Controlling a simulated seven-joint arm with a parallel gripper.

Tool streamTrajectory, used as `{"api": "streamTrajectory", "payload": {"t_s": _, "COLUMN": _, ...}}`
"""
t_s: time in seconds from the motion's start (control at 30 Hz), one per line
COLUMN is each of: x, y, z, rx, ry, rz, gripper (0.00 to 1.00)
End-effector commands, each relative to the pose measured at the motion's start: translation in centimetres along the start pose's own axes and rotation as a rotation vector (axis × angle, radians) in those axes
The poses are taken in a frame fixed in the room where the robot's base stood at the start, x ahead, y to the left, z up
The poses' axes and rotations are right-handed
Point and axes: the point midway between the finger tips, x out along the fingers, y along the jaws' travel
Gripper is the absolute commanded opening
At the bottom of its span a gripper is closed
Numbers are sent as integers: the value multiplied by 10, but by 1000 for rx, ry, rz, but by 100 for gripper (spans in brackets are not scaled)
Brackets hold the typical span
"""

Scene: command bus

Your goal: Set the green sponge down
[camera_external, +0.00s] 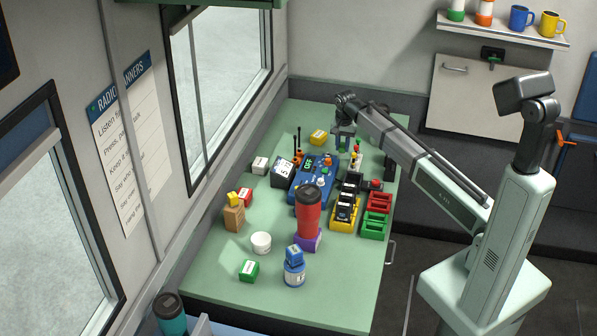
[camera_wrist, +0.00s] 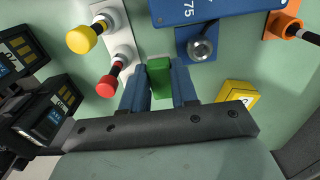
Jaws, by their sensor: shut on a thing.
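The green sponge (camera_wrist: 159,78) is a small green block between the two blue fingers of my gripper (camera_wrist: 160,90) in the wrist view. The fingers touch its sides and are shut on it. Its lower part is hidden by the gripper body. In the external view my gripper (camera_external: 344,142) points down over the back part of the green table (camera_external: 205,275), behind the blue radio unit. The sponge cannot be made out there, and its height above the table is hard to tell.
A white plate with yellow (camera_wrist: 82,39) and red (camera_wrist: 106,87) knobs is left of the fingers. A blue unit with a round-topped knob (camera_wrist: 200,48) is just above right. A yellow block (camera_wrist: 238,93) lies right. Bare green table shows between them. A red tumbler (camera_external: 308,212) stands nearer the front.

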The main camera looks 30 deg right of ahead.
Motion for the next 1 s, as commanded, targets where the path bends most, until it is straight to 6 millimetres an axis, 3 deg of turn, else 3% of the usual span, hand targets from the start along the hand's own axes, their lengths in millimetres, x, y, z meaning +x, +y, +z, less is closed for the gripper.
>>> {"api": "streamTrajectory", "payload": {"t_s": 0.3, "x": -47, "y": -1, "z": -1, "rx": 1, "ry": 0, "rz": -1, "gripper": 0}}
{"api": "streamTrajectory", "payload": {"t_s": 0.67, "x": -60, "y": -6, "z": 7, "rx": -12, "ry": -1, "rz": 0, "gripper": 0}}
{"api": "streamTrajectory", "payload": {"t_s": 0.87, "x": -59, "y": -36, "z": 46, "rx": -77, "ry": -1, "rz": 0, "gripper": 0}}
{"api": "streamTrajectory", "payload": {"t_s": 1.0, "x": -60, "y": -64, "z": 87, "rx": -143, "ry": -1, "rz": 0, "gripper": 0}}
